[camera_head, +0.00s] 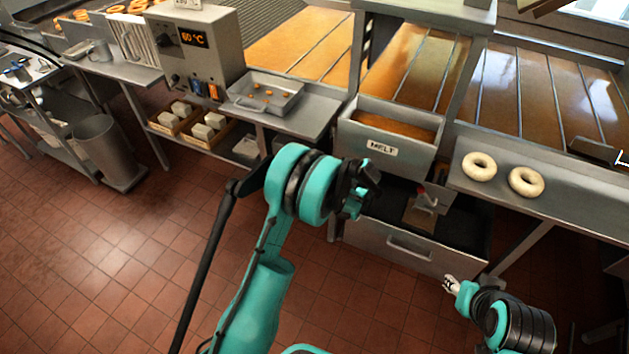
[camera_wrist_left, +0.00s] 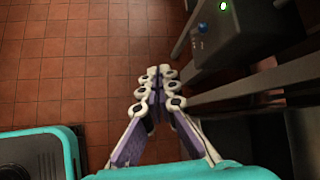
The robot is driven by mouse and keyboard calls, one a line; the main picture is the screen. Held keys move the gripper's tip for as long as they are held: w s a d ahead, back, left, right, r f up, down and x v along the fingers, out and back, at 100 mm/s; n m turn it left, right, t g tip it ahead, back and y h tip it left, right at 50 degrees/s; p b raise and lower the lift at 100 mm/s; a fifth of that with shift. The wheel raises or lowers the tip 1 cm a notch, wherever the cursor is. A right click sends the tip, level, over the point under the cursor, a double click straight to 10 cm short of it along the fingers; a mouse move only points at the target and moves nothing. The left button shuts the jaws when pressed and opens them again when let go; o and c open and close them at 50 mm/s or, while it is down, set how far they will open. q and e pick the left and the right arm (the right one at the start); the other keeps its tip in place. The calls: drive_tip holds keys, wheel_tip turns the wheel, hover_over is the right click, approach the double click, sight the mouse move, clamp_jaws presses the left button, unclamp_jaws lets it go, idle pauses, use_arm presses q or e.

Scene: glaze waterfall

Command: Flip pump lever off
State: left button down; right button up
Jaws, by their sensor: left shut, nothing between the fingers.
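A small grey metal fitting (camera_head: 427,203) with a red part (camera_head: 421,190) sits below the right end of the MELT tank (camera_head: 370,146); it may be the pump lever, but its position is too small to read. My left arm's wrist is in front of the tank's lower left area, left of the fitting. My left gripper (camera_wrist_left: 155,75) is shut and empty in the left wrist view, over the tiled floor; its fingers are not clear in the head view. My right gripper (camera_head: 450,284) is low at the right, below the fitting, apart from it; its jaw state is unclear.
An open drawer (camera_head: 408,243) is under the tank. Two pale rings (camera_head: 479,166) lie on the right ledge. A control box (camera_head: 194,45) reading 60 °C stands at left. A dark box (camera_wrist_left: 232,35) with a green light shows in the wrist view.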

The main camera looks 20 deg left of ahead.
use_arm(q)
wheel_tip(320, 180, up, 6)
drive_tip(key=s+n+h, duration=0.1)
drive_tip(key=s+n, duration=0.1)
drive_tip(key=shift+s+d+t+h, duration=0.25)
drive_tip(key=shift+d+t+h, duration=0.05)
drive_tip(key=shift+d, duration=0.05)
